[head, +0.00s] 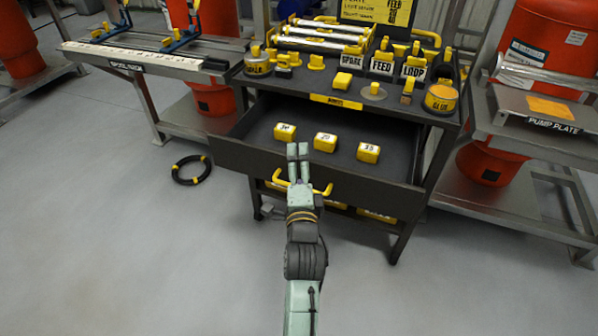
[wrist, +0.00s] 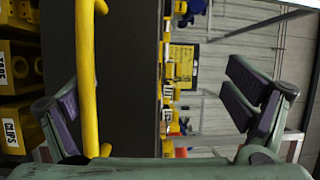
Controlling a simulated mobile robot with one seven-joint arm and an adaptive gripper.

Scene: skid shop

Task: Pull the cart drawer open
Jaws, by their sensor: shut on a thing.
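The dark cart drawer (head: 245,159) stands pulled out from under the cart top, its inside in view with yellow blocks in it. Its yellow bar handle (head: 325,190) runs across the drawer front. In the wrist view the handle (wrist: 88,60) runs up the picture between my fingers, closer to the left finger. The head view does not show the contact clearly, as my gripper hides the middle of the handle.
Yellow labelled blocks (head: 325,142) sit in the drawer. Metal tables flank the cart, with a pump plate (head: 545,110) at right. A black ring (head: 191,170) lies on the floor at left. The front floor is clear.

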